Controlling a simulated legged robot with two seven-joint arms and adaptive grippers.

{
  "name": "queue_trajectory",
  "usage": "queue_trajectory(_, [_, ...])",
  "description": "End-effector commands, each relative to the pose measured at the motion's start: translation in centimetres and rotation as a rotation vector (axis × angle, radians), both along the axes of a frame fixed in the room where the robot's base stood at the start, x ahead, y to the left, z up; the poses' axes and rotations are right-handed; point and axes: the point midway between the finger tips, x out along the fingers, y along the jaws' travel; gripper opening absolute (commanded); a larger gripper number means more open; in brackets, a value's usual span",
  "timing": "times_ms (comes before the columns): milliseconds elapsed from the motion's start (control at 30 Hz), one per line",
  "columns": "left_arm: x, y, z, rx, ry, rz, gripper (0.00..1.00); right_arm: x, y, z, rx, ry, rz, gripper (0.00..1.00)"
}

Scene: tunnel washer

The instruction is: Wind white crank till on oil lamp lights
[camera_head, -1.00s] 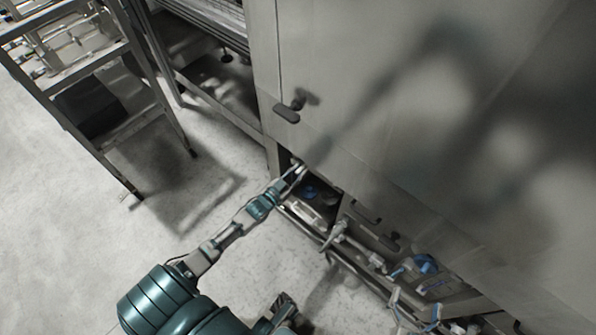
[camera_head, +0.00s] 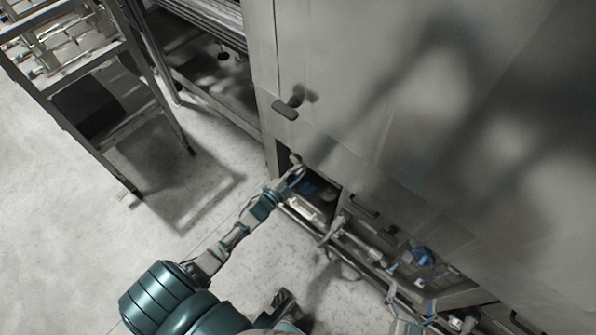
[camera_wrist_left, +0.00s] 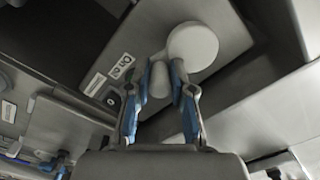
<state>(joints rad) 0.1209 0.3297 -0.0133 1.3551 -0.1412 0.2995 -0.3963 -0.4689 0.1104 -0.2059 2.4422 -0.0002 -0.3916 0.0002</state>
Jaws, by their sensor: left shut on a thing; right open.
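The white crank shows in the left wrist view as a pale round disc (camera_wrist_left: 193,46) with a short rounded handle (camera_wrist_left: 158,80). My left gripper (camera_wrist_left: 160,88) is shut on this handle, with one blue-padded finger on each side. In the head view my left gripper (camera_head: 296,172) is at the lower left corner of the large machine, where the crank is small and partly hidden. My right gripper (camera_head: 411,299) is open and empty near the bottom edge. I cannot make out a lit oil lamp; small round marks (camera_wrist_left: 122,67) sit on the panel beside the crank.
The large grey cabinet (camera_head: 400,110) fills the right, with a dark handle (camera_head: 288,108) on its door. Valves and pipes (camera_head: 422,258) line its low open bay. A metal rack (camera_head: 115,100) stands at left. The floor (camera_head: 60,240) at lower left is clear.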

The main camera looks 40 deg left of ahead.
Motion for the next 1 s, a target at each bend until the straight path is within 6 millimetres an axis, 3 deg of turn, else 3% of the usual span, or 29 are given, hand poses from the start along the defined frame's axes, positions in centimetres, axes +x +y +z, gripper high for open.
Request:
queue_trajectory(700, [-0.15, -0.04, -0.70, 0.078, 0.002, -0.001, 0.00, 0.11, 0.14, 0.34, 0.008, -0.024, 0.001, 0.96])
queue_trajectory(733, [-0.15, -0.04, -0.71, 0.078, 0.002, -0.001, 0.27, 0.11, 0.14, 0.33, 0.008, -0.023, 0.001, 0.96])
queue_trajectory(800, [-0.15, -0.04, -0.69, 0.078, 0.002, -0.001, 0.45, 0.11, 0.14, 0.33, 0.008, -0.023, 0.001, 0.96])
queue_trajectory(1000, [-0.10, 0.01, -0.50, 0.078, -0.002, -0.001, 0.47, 0.11, 0.13, 0.30, 0.007, -0.021, 0.001, 0.96])
